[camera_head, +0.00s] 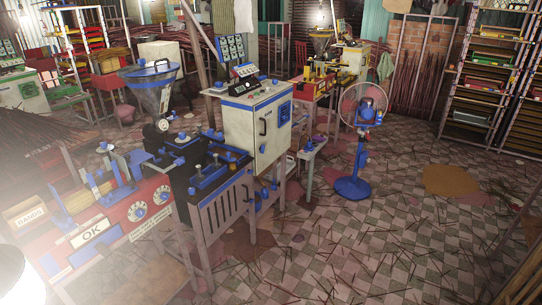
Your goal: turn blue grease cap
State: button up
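An extruder machine (205,185) with blue and black parts stands left of the middle. Several small blue parts show on it, including one on its top (182,136). I cannot tell which of them is the blue grease cap; they are too small. A red front unit (140,212) with an "OK" plate and blue-rimmed dials adjoins it at the lower left. A pale rounded shape, perhaps part of my arm, is cut off at the lower left edge. No gripper fingers show.
A grey control cabinet (258,125) stands behind the extruder, with a metal hopper (153,85) to its left. A blue pedestal fan (355,187) stands to the right. The checkered floor at right is open but strewn with sticks. Shelving (484,75) stands at the back right.

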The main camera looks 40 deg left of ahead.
aim_at(191, 191)
jog(key=i, duration=1.15)
jog(key=u, duration=2.2)
jog(key=i, duration=1.85)
jog(key=u, duration=2.8)
